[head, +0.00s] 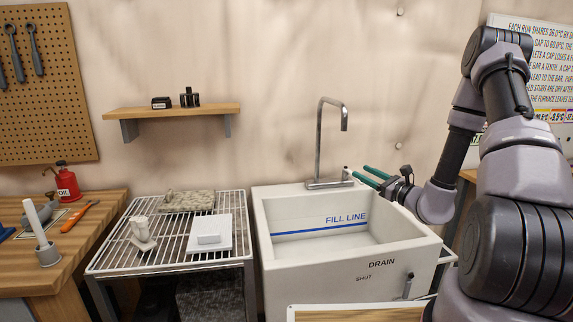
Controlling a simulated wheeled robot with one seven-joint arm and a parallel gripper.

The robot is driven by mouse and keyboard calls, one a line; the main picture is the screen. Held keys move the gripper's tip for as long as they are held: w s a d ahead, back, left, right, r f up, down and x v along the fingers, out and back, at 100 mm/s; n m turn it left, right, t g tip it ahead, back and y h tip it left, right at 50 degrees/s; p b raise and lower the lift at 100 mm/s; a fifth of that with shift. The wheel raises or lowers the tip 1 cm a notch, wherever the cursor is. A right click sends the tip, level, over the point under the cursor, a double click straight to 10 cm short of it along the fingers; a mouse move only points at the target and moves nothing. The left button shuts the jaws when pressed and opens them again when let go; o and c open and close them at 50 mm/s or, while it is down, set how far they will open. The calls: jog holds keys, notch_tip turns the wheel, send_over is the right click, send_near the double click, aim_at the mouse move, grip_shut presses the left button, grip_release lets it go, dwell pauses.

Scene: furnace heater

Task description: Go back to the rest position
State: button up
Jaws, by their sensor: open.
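My gripper (370,176) shows in the head view at the end of my arm, which comes in from the right. Its two green fingers are apart, with nothing seen between them. They point left and hang over the back right part of the white sink (285,270), beside the base of the tap (346,115). The sink has a blue fill line inside and a drain lever (408,285) on its front marked shut.
Left of the sink, a wire rack (180,225) holds a white block and pale pieces. A wooden bench (95,225) with a red oil can (66,182) stands far left. A wall shelf (172,112) is above the rack. A framed board (360,313) lies at the front.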

jog(key=s+a+r+n+g+y, duration=0.2)
jog(key=s+a+r+n+g, duration=1)
jog(key=s+r+n+g, duration=0.35)
jog(key=s+d+r+n+t+h, duration=0.7)
jog(key=s+d+r+h, duration=0.3)
jog(key=s, duration=0.3)
jog(key=shift+s+d+r+h, duration=0.15)
jog(key=shift+s+d+h, duration=0.1)
jog(key=shift+d+h, duration=0.55)
